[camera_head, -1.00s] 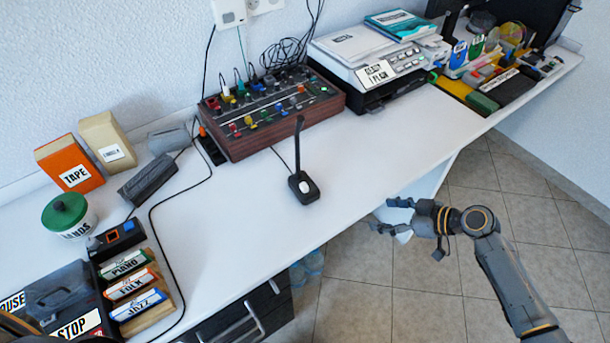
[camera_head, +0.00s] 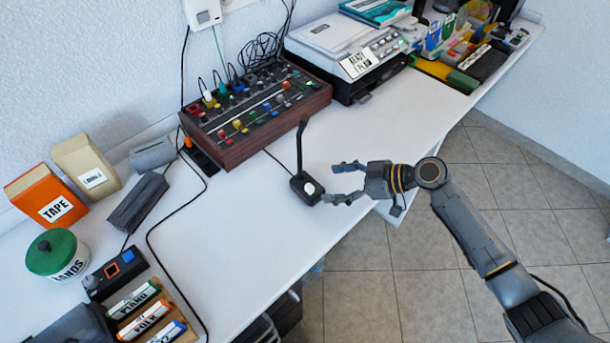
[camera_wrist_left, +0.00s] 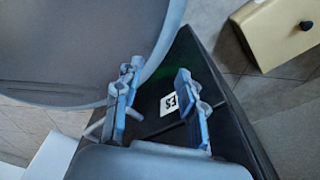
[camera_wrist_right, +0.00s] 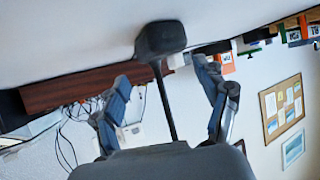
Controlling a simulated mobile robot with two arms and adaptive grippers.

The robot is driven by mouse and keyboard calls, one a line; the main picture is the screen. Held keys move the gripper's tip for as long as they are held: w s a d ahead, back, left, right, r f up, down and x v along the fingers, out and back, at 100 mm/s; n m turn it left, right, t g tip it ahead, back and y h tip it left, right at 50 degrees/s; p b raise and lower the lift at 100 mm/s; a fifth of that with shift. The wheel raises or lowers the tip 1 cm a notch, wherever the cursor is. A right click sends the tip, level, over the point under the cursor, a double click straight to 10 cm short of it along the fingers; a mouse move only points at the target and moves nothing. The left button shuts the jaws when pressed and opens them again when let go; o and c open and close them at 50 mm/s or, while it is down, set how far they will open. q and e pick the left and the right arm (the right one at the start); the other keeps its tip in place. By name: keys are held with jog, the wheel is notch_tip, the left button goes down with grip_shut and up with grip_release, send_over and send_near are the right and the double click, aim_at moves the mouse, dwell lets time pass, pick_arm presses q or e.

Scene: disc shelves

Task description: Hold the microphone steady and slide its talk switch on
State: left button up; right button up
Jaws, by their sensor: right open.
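The black desk microphone (camera_head: 299,186) stands upright on the white desk, with a thin stem rising from a small base. A white oval patch shows on the base; I cannot tell whether it is the talk switch. My right gripper (camera_head: 334,183) is open just right of the base, its fingers pointing at the microphone, and looks empty. In the right wrist view the microphone's base (camera_wrist_right: 160,40) and stem show between the spread fingers (camera_wrist_right: 161,78), apart from them. My left gripper (camera_wrist_left: 156,78) is open and empty in the left wrist view, away from the microphone.
A wooden-sided mixer (camera_head: 255,112) stands behind the microphone, and a printer (camera_head: 345,55) stands at the back right. A black cable (camera_head: 150,240) crosses the desk at left. The desk (camera_head: 250,215) is clear left of the microphone. A dark labelled box (camera_wrist_left: 155,125) lies below my left gripper.

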aim_at(312, 184)
jog(key=b+x, duration=0.2)
jog(key=x, duration=0.3)
jog(key=shift+a+f, duration=0.1)
jog(key=shift+f, duration=0.05)
jog(key=shift+b+x, duration=0.65)
jog(key=shift+x, duration=0.15)
jog(key=shift+w, duration=0.1)
jog(key=c, duration=0.6)
jog(key=shift+o, duration=0.2)
